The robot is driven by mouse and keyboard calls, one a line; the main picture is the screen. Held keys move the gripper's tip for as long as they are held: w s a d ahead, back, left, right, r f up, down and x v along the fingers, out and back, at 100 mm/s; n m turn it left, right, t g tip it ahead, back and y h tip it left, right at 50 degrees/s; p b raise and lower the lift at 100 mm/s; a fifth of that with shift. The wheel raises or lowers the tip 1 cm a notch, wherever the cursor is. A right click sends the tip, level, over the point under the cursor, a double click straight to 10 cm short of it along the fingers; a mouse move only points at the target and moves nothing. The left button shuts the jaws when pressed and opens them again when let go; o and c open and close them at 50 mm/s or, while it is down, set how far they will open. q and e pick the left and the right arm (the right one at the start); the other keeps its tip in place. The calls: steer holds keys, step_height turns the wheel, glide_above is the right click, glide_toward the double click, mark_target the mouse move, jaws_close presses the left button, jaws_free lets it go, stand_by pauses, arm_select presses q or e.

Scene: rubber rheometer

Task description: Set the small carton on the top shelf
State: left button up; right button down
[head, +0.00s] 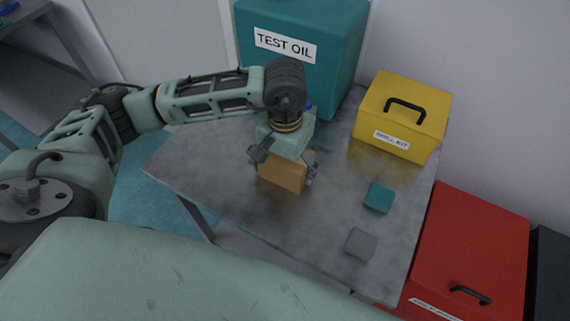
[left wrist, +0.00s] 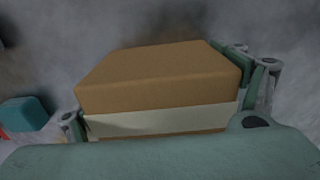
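The small carton (head: 282,175) is a brown box with a pale band on its side, which shows in the left wrist view (left wrist: 160,80). My left gripper (head: 284,164) points down over the grey tabletop (head: 225,180), with one finger on each side of the carton. In the left wrist view both fingers appear to press against its sides. I cannot tell whether the carton's bottom touches the tabletop. My right gripper is not in view. No shelf above the tabletop shows; a lower grey surface (head: 245,246) is partly seen beneath it.
A teal TEST OIL box (head: 305,75) and a yellow SPILL KIT case (head: 415,112) stand at the back of the tabletop. A small teal block (head: 378,197) and a grey block (head: 361,243) lie to the right. A red case (head: 470,245) stands beyond the right edge.

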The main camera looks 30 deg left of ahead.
arm_select(q)
steer(key=o, duration=0.3)
